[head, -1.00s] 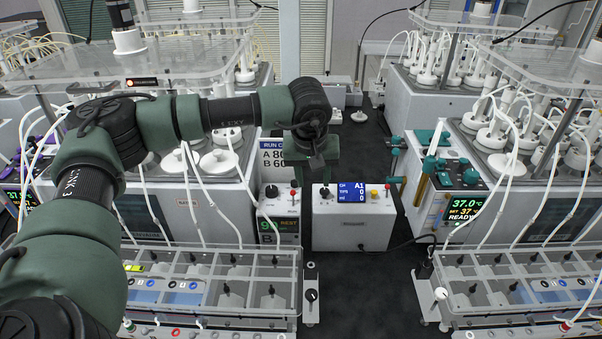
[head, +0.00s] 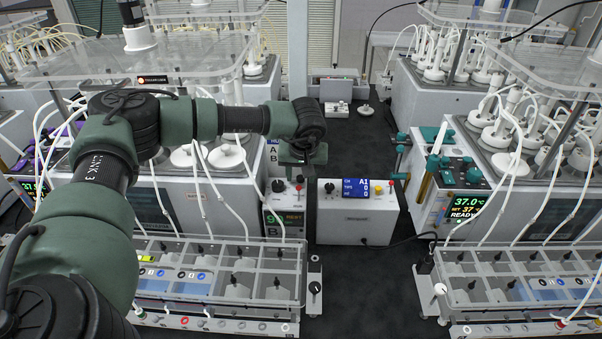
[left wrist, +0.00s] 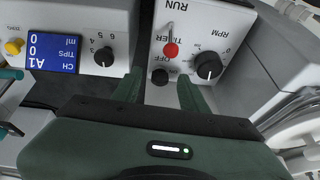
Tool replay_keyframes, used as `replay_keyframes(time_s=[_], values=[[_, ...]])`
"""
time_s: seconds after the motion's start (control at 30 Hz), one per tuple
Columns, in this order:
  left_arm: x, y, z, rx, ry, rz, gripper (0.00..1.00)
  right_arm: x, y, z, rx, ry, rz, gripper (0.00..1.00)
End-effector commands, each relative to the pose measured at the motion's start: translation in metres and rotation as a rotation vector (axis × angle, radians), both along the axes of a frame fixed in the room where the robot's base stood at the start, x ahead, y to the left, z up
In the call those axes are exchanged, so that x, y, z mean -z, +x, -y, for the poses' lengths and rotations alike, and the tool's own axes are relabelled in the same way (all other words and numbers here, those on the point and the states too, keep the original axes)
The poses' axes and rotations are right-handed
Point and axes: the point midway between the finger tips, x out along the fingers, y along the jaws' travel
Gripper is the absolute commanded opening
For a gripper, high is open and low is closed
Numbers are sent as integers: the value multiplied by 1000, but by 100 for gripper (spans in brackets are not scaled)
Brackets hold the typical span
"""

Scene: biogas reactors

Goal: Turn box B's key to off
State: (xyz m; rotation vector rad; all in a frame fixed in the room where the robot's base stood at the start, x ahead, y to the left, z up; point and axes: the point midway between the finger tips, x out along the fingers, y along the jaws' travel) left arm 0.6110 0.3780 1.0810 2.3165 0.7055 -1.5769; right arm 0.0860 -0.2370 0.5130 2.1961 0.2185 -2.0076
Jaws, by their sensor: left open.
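Box B (head: 285,210) is a small pale box with a green "90 REST" display and a "B" on its front, left of the A1 box. Its top shows in the left wrist view (left wrist: 190,30), upside down, with RUN, TIMER, OFF and RPM lettering. A red-tipped metal lever (left wrist: 171,49) stands by TIMER. A small black round part (left wrist: 160,76) sits by OFF, and a larger black knob (left wrist: 209,67) by RPM. I cannot tell for sure which part is the key. My left gripper (head: 302,165) hangs above box B, open and empty, its fingers (left wrist: 162,88) either side of the small black part.
The A1 box (head: 357,212) with a blue screen stands close on the right. Clear-lidded racks (head: 230,285) stand in front and reactors with tubes on both sides. The dark bench (head: 370,280) is clear between the racks.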

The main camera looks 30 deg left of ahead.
Motion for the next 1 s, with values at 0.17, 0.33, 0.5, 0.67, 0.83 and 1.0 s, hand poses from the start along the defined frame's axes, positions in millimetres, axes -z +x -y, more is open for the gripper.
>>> replay_keyframes(time_s=[0.17,0.33,0.5,0.67,0.83,1.0], values=[[0,0,0,0,0,0,10,0,0,-1,1,1,0,36],[0,0,0,-1,0,0,0,0,0,-2,1,2,1,36],[0,0,0,-18,0,-1,0,2,1,-4,2,4,1,36],[1,1,1,-74,0,0,0,7,1,-4,2,4,1,36],[2,2,2,-185,0,1,0,15,1,-4,2,5,2,36],[2,4,3,-338,0,2,0,23,2,-4,1,5,2,36]])
